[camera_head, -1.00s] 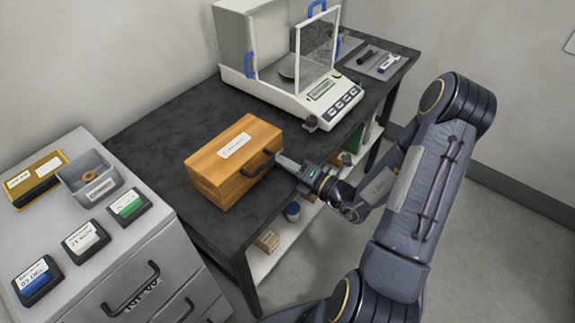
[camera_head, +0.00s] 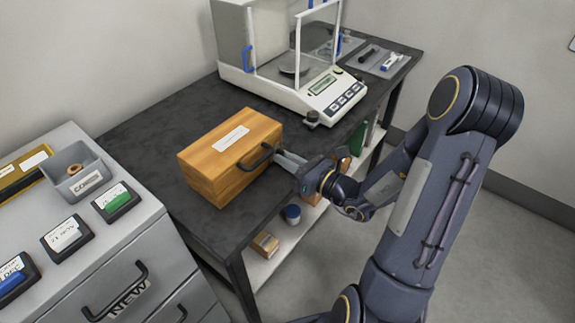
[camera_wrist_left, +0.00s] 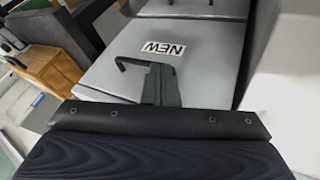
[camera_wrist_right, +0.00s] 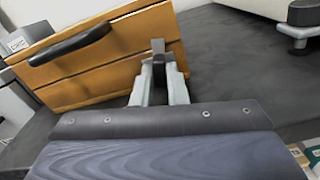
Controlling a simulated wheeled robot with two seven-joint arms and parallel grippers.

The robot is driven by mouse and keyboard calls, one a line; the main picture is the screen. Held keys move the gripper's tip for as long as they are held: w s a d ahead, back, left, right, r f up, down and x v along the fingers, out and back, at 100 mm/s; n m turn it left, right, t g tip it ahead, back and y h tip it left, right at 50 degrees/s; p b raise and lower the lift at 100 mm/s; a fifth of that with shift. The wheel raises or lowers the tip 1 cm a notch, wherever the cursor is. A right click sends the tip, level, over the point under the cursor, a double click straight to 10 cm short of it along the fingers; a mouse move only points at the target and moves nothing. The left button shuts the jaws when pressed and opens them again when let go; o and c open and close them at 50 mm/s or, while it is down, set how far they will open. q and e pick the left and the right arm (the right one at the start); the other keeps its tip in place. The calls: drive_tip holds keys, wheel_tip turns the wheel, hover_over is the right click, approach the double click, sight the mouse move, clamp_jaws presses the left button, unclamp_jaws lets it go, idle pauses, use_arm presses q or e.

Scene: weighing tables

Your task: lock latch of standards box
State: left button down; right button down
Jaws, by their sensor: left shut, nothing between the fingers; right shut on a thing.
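The wooden standards box (camera_head: 215,170) stands on the dark table with its lid down and a white label on top. It also fills the upper left of the right wrist view (camera_wrist_right: 120,65). Its dark handle (camera_wrist_right: 70,45) is on the front face. My right gripper (camera_head: 278,154) is at the box front, right of the handle. In the right wrist view its fingers are shut on a small dark latch (camera_wrist_right: 158,48); the fingers partly hide the latch, so its exact position is unclear. My left gripper (camera_wrist_left: 161,85) is shut and empty, in front of the grey drawer cabinet (camera_wrist_left: 205,70).
A balance (camera_head: 300,90) with glass doors stands behind the box. A grey mat (camera_head: 385,62) with small tools lies at the far end. The cabinet at left carries a grey bin (camera_head: 78,182) and several labelled cases. A shelf with small items is under the table.

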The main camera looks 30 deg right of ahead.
drive_tip(key=shift+f+n+b, duration=0.1)
drive_tip(key=shift+n+b, duration=0.85)
drive_tip(key=shift+n, duration=0.35)
drive_tip(key=c, duration=1.7)
unclamp_jaws()
drive_tip(key=v, duration=0.8)
